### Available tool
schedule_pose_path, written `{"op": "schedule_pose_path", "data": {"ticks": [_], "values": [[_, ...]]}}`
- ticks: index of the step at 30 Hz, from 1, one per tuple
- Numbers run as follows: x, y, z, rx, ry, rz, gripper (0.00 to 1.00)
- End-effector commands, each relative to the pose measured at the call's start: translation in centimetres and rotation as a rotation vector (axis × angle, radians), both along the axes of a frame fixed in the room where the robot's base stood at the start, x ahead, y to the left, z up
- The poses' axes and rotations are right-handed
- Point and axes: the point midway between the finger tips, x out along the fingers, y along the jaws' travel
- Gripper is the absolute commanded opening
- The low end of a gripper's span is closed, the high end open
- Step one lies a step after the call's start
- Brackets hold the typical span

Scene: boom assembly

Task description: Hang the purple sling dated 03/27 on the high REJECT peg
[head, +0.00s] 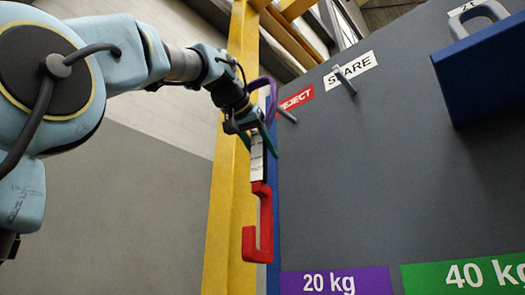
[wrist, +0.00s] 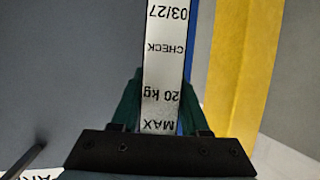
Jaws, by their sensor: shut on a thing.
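My gripper (head: 258,128) is shut on the sling's white label strip. The sling shows a purple loop (head: 270,92) above the gripper and the label (head: 258,165) below it. In the wrist view the label (wrist: 168,45) reads upside down MAX 20 kg, CHECK, 03/27, between the green fingers (wrist: 163,108). A red hook (head: 265,225) lines up below the label; I cannot tell how they join. The REJECT peg (head: 288,117) sticks out by the red REJECT sign (head: 296,98), just right of the gripper. The loop looks apart from the peg, but depth is unclear.
The SPARE peg (head: 345,82) is right of the REJECT peg on the grey board (head: 400,170). A blue block (head: 485,70) with a grey handle is at upper right. A yellow post (head: 228,200) stands behind the sling. 20 kg and 40 kg signs are low on the board.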

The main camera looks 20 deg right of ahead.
Motion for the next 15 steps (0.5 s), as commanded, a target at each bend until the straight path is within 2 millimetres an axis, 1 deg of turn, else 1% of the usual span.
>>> {"op": "schedule_pose_path", "data": {"ticks": [1, 15], "values": [[0.1, -0.2, 0.2, -0.003, -0.004, 0.000, 0.00], [1.2, -2.3, 0.0, -0.004, -0.005, 0.000, 0.00]]}}
